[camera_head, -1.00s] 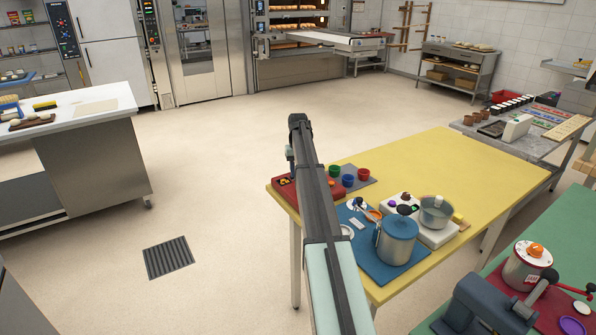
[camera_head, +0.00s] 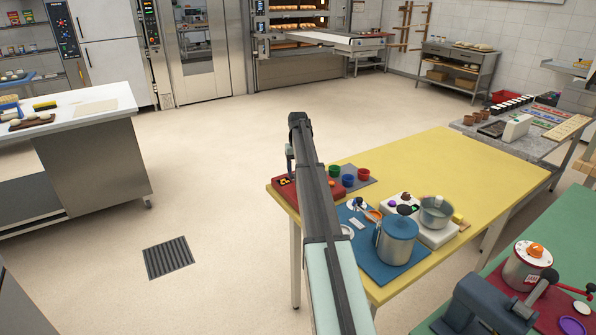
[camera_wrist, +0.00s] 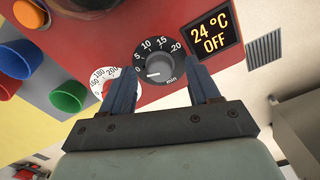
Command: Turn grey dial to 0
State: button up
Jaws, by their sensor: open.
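The grey dial (camera_wrist: 160,70) is a round grey knob on a black disc marked 0 to 20 min, on a red panel (camera_wrist: 125,25). A white mark on the knob points left, close to the 0. My gripper (camera_wrist: 162,74) is open, with one finger on each side of the dial and nothing held. I cannot tell whether the fingers touch the knob. In the head view the red panel's box (camera_head: 284,190) sits at the yellow table's left corner; my arm hides the dial and most of the gripper there.
A display (camera_wrist: 213,33) reading 24 °C OFF is right of the dial. A white numbered dial (camera_wrist: 125,78) lies left, partly behind a finger. Red, green and blue cups (camera_head: 348,180) and a blue-lidded pot (camera_head: 397,240) stand on the yellow table (camera_head: 440,170).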

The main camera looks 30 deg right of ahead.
notch_tip(320, 180, up, 13)
jog(key=shift+r, duration=0.15)
dwell(0.4)
dwell(0.4)
